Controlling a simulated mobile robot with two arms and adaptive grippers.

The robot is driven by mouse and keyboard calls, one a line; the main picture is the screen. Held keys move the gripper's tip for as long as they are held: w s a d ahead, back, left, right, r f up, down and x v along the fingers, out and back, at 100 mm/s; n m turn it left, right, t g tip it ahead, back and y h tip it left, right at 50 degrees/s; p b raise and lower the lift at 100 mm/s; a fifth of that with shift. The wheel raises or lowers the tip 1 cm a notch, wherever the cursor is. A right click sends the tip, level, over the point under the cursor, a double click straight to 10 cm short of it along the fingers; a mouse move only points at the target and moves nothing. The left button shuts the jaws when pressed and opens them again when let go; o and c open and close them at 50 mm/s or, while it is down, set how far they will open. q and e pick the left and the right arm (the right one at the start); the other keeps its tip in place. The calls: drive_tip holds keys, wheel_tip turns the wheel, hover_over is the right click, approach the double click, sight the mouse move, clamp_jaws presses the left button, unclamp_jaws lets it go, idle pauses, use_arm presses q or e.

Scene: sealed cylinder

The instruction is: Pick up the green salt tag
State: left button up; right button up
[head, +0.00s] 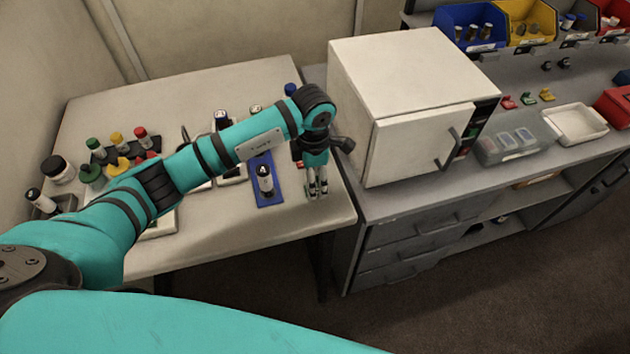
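A small green tag (529,98) lies on the grey counter at the right, between a red tag (508,102) and a yellow tag (546,95). No lettering on it can be read. My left gripper (317,194) points down over the right end of the light table, beside the blue mat, well to the left of the green tag and across the white oven-like box from it. Its fingers look close together, and nothing is seen between them; their gap is unclear. My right gripper is not in view.
The white box (400,75) stands between my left gripper and the tags. A clear case (508,146), a white tray (575,124) and coloured bins (470,25) surround the tags. A blue mat (268,198) bears a vial (265,180). Capped vials stand on the table's left.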

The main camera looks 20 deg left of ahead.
use_arm(q)
wheel_tip(320, 180, down, 2)
drive_tip(key=shift+f, duration=0.1)
drive_tip(key=c, duration=0.9)
